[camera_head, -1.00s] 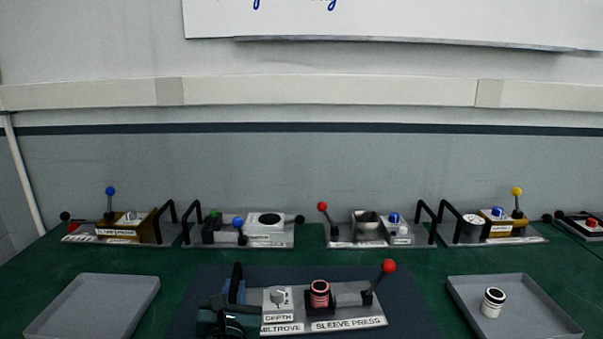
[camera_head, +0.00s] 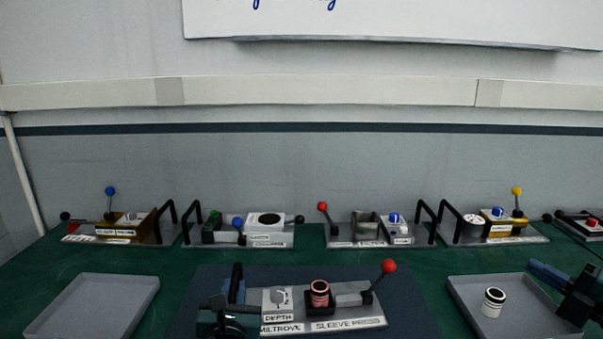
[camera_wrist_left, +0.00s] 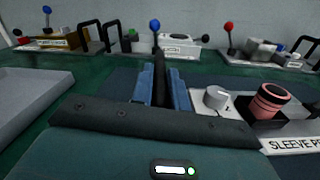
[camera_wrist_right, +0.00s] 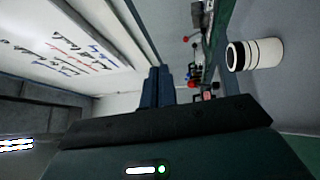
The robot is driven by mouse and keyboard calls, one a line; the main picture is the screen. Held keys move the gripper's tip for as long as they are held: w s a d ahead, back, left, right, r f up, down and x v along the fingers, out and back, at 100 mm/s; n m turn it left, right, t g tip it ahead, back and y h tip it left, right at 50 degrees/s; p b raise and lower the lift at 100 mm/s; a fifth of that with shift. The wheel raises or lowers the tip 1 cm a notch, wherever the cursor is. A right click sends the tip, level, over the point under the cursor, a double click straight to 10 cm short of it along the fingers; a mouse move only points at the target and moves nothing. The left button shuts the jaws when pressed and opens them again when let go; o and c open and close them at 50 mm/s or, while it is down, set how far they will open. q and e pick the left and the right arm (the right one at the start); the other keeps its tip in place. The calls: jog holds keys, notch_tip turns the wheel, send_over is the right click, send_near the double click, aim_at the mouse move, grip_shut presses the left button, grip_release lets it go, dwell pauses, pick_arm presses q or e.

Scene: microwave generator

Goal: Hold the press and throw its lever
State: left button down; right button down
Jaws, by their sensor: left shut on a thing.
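The sleeve press (camera_head: 346,321) stands on a dark mat, with a grey depth knob (camera_head: 279,298), a pinkish-red ringed sleeve (camera_head: 320,293) in a black holder, and a lever with a red ball (camera_head: 389,266) standing up, leaning right. My left gripper (camera_head: 237,291) is shut on the black handle (camera_head: 237,272) at the press's left end; the left wrist view shows the handle between its blue fingers (camera_wrist_left: 161,85). My right gripper (camera_head: 540,271) is at the far right over the right tray, apart from the press. Its fingers (camera_wrist_right: 160,88) look closed together, with nothing between them.
A grey tray (camera_head: 60,322) lies left. The right tray (camera_head: 465,293) holds a white cylinder with black bands (camera_head: 493,302), near my right gripper. Several other lever devices (camera_head: 268,241) line the table's back. The green table between press and right tray is clear.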

jog(key=w+a+r+n+g, duration=0.1)
jog(key=w+a+n+g, duration=0.1)
jog(key=a+n+g, duration=0.5)
jog(key=w+a+r+n, duration=0.15)
jog(key=a+n, duration=0.35)
jog(key=n, duration=0.6)
jog(key=w+a+n+g, duration=0.2)
jog(key=a+n+g, duration=0.2)
jog(key=a+n, duration=0.4)
jog(key=w+a+f+n, duration=0.1)
jog(key=w+a+f, duration=0.2)
jog(key=f, duration=0.3)
jog(key=shift+w+a+f+t+h, duration=0.2)
jog(key=shift+a+t+h, duration=0.1)
jog(key=shift+a, duration=0.6)
jog(key=shift+a, duration=0.15)
